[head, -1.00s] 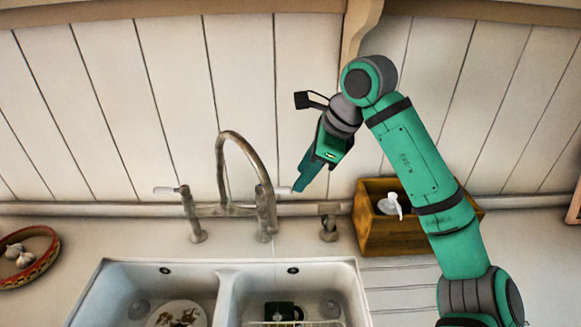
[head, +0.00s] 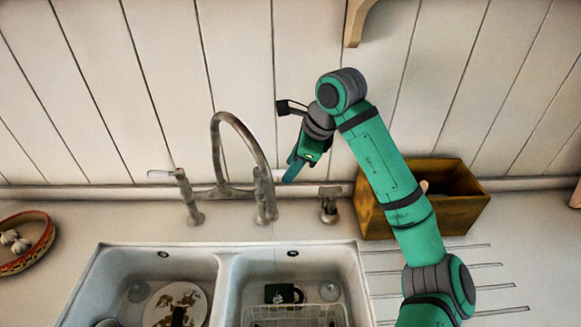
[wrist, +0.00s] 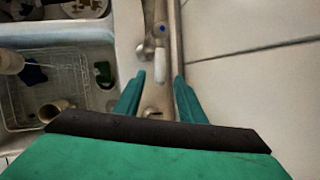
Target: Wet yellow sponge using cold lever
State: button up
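A metal bridge faucet (head: 262,195) stands behind a double sink. Its right lever has a white handle (wrist: 160,68) with a blue dot by its base in the wrist view. In the head view this handle is mostly hidden by my gripper (head: 290,176). In the wrist view my gripper (wrist: 158,84) is open, its fingertips on either side of the white handle's end; I cannot tell if they touch it. The left lever (head: 162,173) points left. I see no yellow sponge in either view.
The right basin holds a wire rack (head: 300,314) and a dark green mug (head: 283,294). A wooden box (head: 455,208) stands right, partly behind my arm. A bowl of garlic (head: 30,245) is far left. The wall is close behind.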

jog(key=shift+w+a+f, duration=0.2)
jog(key=shift+w+f, duration=0.05)
jog(key=shift+f, duration=0.2)
jog(key=shift+s+d, duration=0.1)
jog(key=shift+d, duration=0.1)
jog(key=shift+a, duration=0.1)
grip_shut()
jog(key=shift+a, duration=0.35)
jog(key=shift+d, duration=0.1)
